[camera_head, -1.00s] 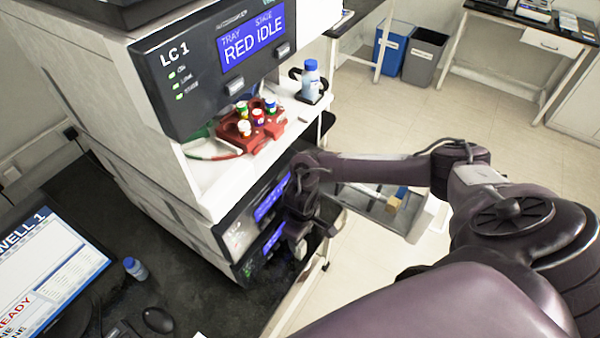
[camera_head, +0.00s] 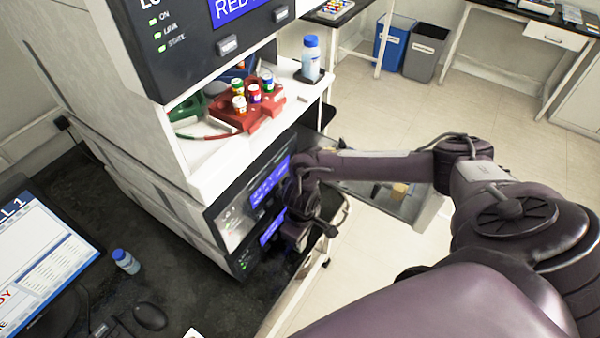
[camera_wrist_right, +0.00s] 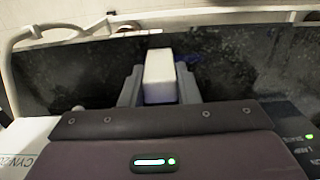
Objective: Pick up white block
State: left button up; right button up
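The white block (camera_wrist_right: 160,72) shows in the right wrist view, upright between the two fingers of my right gripper (camera_wrist_right: 160,88). The fingers sit against its left and right sides, with no clear gap. In the head view my right gripper (camera_head: 303,238) hangs in front of the lower instrument modules, above the dark bench (camera_head: 208,300). The block cannot be made out clearly there. My left gripper is not in view.
The instrument stack (camera_head: 150,150) stands close to my right gripper. A red tray (camera_head: 245,115) of capped vials and a blue-capped bottle (camera_head: 311,60) are on its ledge. A small bottle (camera_head: 126,261), mouse (camera_head: 150,316) and monitor (camera_head: 45,265) are on the bench.

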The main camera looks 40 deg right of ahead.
dwell(0.4)
jog(key=shift+s+d+r+b, duration=0.1)
jog(key=shift+s+r+b, duration=0.05)
jog(key=shift+r+b, duration=0.15)
notch_tip(320, 180, up, 6)
jog(key=shift+f, duration=0.15)
jog(key=shift+s+d+r+b, duration=0.1)
jog(key=shift+s+d+b, duration=1)
jog(key=shift+s, duration=1.95)
jog(key=shift+s+d+r+b, duration=0.1)
jog(key=shift+s+d+b, duration=0.95)
jog(key=shift+s, duration=1.95)
jog(key=shift+s+d+r+b, duration=0.1)
jog(key=shift+s+d+b, duration=0.45)
jog(key=shift+s+d, duration=1.75)
jog(key=shift+s+a, duration=0.75)
jog(key=shift+s, duration=0.05)
